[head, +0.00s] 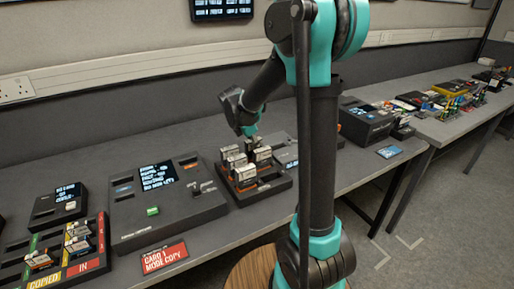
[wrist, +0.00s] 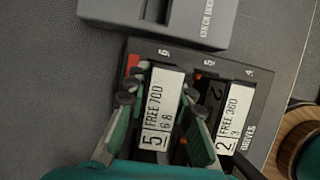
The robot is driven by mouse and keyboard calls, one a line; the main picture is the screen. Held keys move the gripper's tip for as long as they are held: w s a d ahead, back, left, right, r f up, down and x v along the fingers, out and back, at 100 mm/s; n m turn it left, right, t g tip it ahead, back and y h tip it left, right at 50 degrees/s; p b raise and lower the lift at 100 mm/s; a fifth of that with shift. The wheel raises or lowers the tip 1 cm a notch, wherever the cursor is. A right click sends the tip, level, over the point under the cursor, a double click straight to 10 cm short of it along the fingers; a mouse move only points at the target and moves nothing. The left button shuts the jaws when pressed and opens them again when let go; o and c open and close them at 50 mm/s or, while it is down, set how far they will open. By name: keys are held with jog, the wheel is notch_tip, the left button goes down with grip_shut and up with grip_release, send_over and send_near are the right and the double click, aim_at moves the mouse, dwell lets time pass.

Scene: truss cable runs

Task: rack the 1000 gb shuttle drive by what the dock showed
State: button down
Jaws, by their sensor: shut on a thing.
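My gripper (head: 251,138) reaches down over the black drives rack (head: 269,191). In the wrist view its fingers (wrist: 160,98) are shut on a white-labelled drive (wrist: 164,112) reading "5", "FREE 700" and smaller digits. That drive is upright over the rack (wrist: 258,72); I cannot tell whether it is seated or lifted. A second drive (wrist: 228,112), marked "2" and "FREE 360", stands in the slot to its right. No readable label says 1000 GB. Several drives show in the rack in the head view. The large dock (head: 168,205) has a lit screen (head: 157,175), too small to read surely.
A grey unit marked "CHECK" (wrist: 205,22) lies beyond the rack. A red "CABO 1 MODE COPY" card (head: 165,257) lies before the dock. A tray with "COPIED" and "IN" areas (head: 84,267) holds drives at left. A smaller screened device (head: 58,204) stands behind it.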

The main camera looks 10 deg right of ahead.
aim_at(260, 138)
dwell(0.3)
jog(key=c, duration=0.9)
grip_release()
jog(key=shift+r, duration=3.75)
jog(key=shift+s, duration=0.1)
